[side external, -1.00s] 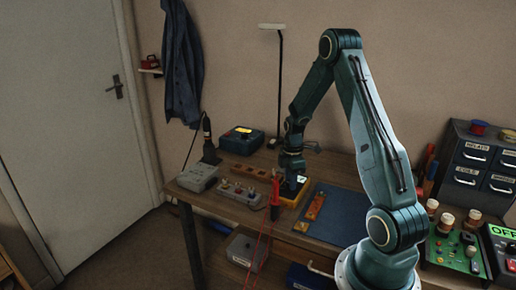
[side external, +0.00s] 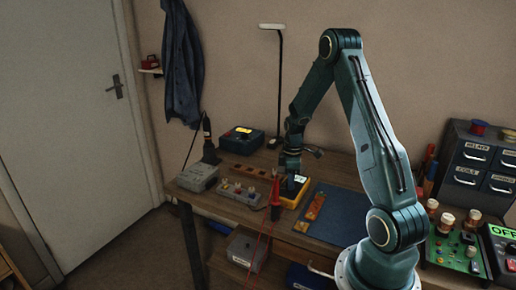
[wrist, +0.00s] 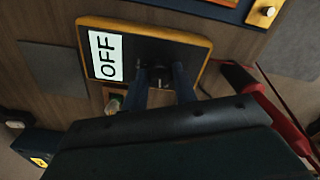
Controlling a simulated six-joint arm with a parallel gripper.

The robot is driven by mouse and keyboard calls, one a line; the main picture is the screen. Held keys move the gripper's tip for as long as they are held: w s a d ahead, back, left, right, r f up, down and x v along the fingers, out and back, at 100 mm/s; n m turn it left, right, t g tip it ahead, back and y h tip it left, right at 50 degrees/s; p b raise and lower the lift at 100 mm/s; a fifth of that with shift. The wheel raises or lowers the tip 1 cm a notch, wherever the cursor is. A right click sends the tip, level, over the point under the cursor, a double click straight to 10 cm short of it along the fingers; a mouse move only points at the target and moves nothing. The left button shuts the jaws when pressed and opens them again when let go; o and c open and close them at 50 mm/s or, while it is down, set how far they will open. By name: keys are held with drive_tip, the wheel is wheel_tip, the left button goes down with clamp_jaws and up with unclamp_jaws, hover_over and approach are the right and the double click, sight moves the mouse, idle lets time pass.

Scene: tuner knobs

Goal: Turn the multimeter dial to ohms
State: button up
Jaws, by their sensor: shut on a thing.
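The multimeter (side external: 285,203) lies on the bench, a dark face with a yellow-orange rim; it also shows in the wrist view (wrist: 190,47). Its lit display (wrist: 105,55) reads OFF. My gripper (side external: 290,190) points down over the meter's face. In the wrist view, my gripper's two fingers (wrist: 160,88) reach the face beside the display and are shut on the dial (wrist: 158,72). Only a small part of the dial shows between them, and its pointer and position marks cannot be made out.
A red probe (side external: 275,192) stands close to the meter, with red leads hanging over the bench front. A grey box (side external: 198,177) and a block of small knobs (side external: 241,192) are to the left. A blue mat (side external: 342,213) lies to the right.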

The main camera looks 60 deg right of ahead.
drive_tip(key=m, duration=0.4)
drive_tip(key=shift+m, duration=0.3)
drive_tip(key=m, duration=1.5)
drive_tip(key=o, duration=1)
drive_tip(key=shift+r, duration=0.15)
wheel_tip(320, 180, up, 14)
drive_tip(key=shift+f, duration=0.2)
